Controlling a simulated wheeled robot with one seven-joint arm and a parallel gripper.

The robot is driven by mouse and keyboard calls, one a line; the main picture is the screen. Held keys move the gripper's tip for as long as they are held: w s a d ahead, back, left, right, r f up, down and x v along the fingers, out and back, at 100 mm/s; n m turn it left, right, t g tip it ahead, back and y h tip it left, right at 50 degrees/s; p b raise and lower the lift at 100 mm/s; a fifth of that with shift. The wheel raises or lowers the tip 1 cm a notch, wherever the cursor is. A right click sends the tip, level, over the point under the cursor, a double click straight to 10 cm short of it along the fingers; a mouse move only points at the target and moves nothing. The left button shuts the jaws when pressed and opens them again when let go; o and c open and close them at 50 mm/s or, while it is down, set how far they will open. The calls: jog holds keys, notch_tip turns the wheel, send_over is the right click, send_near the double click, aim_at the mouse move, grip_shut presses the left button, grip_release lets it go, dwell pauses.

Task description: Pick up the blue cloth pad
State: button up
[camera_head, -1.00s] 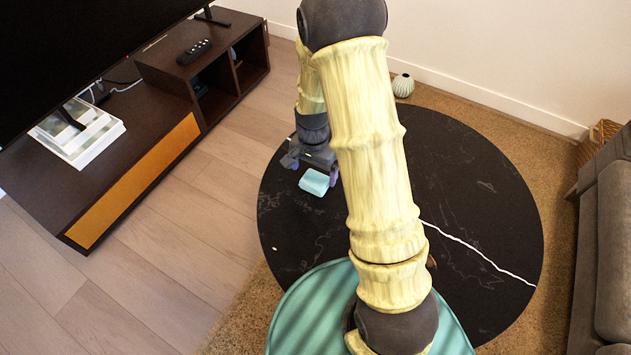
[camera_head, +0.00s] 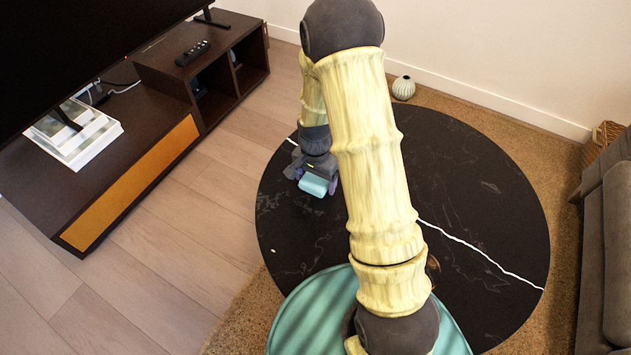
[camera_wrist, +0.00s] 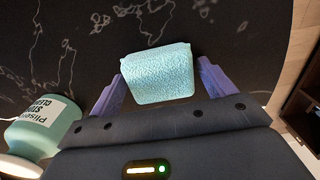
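The blue cloth pad (camera_head: 313,185) is a small light-blue folded block on the left part of the round black table (camera_head: 480,180). In the wrist view the pad (camera_wrist: 160,74) lies between the two purple fingers of my gripper (camera_wrist: 162,72). The fingers are spread, one on each side of the pad, with a narrow gap visible beside it. In the head view my gripper (camera_head: 313,180) is low at the pad and covers part of it. I cannot tell how far down the fingers reach.
A teal labelled jar (camera_wrist: 44,128) stands close to the left finger in the wrist view; my arm hides it in the head view. A dark TV cabinet (camera_head: 150,95) is to the left and a grey sofa (camera_head: 607,240) to the right.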

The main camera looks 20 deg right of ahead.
aim_at(315, 180)
jog(key=c, duration=0.8)
notch_tip(315, 180, up, 10)
jog(key=p, duration=0.4)
jog(key=shift+o, duration=1.1)
jog(key=w+f+n, duration=0.1)
jog(key=n, duration=0.1)
jog(key=f+n, duration=0.1)
jog(key=n, duration=0.1)
jog(key=w+f+n, duration=0.1)
jog(key=f+n, duration=0.1)
jog(key=n, duration=0.1)
jog(key=shift+w, duration=0.35)
jog(key=shift+c, duration=0.3)
jog(key=shift+w+f+n, duration=0.35)
jog(key=shift+f+n, duration=0.2)
jog(key=shift+n, duration=0.45)
